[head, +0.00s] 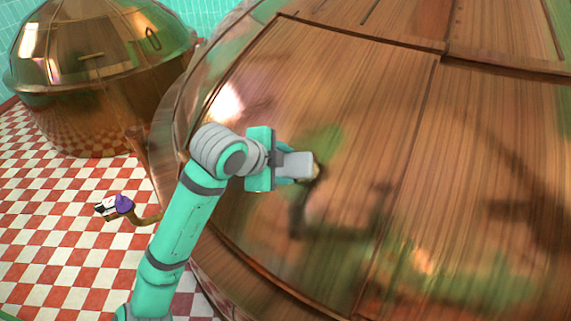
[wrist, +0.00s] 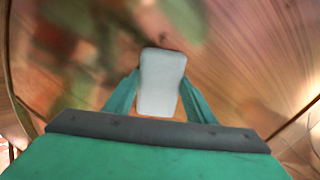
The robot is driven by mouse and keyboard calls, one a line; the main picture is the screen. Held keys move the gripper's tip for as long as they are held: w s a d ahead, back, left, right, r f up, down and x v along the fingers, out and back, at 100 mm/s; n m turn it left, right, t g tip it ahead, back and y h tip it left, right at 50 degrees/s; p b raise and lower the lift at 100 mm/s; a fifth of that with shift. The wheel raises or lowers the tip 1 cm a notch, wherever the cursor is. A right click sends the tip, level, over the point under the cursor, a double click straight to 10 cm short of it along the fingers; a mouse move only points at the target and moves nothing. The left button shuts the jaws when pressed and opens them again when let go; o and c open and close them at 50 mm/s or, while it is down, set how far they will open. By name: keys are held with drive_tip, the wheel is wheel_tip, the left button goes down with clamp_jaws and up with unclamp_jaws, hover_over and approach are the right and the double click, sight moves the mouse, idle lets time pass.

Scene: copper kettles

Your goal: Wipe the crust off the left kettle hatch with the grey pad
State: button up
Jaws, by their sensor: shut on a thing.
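My gripper (head: 284,165) is shut on the grey pad (head: 300,165), and the wrist view shows the pad (wrist: 161,85) between both fingers. The pad is in front of the large copper kettle (head: 400,110), over a panel bounded by dark seams that looks like its hatch (head: 290,80). I cannot tell whether the pad touches the copper. A small yellowish patch (head: 317,172) shows at the pad's right edge, partly hidden. Green and dark blotches around it may be crust or reflections; I cannot tell which.
Another copper kettle (head: 100,60) stands at the back left. A small purple and white object (head: 118,205) shows left of my arm, with a brown curved piece beside it. The floor (head: 60,240) is red and white checks, open at the left. The near kettle's curved side fills the right.

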sight(297, 172)
drive_tip(key=shift+s+d, duration=0.75)
drive_tip(key=shift+d, duration=0.2)
drive_tip(key=shift+s+d, duration=0.75)
drive_tip(key=shift+d, duration=0.2)
drive_tip(key=shift+s+d, duration=0.4)
drive_tip(key=shift+d, duration=0.2)
drive_tip(key=shift+s+d, duration=0.35)
drive_tip(key=shift+d, duration=0.2)
drive_tip(key=shift+w+a, duration=0.65)
drive_tip(key=shift+w, duration=0.05)
drive_tip(key=shift+c, duration=0.3)
drive_tip(key=shift+w+a+f, duration=0.1)
drive_tip(key=shift+w+a, duration=0.2)
drive_tip(key=shift+a, duration=0.25)
drive_tip(key=shift+w+a+f, duration=0.1)
drive_tip(key=shift+w+a, duration=0.15)
drive_tip(key=shift+a, duration=0.3)
drive_tip(key=shift+w+a, duration=1.15)
drive_tip(key=shift+a, duration=0.15)
drive_tip(key=shift+a, duration=0.1)
drive_tip(key=shift+v, duration=2.95)
drive_tip(key=shift+s+r, duration=0.15)
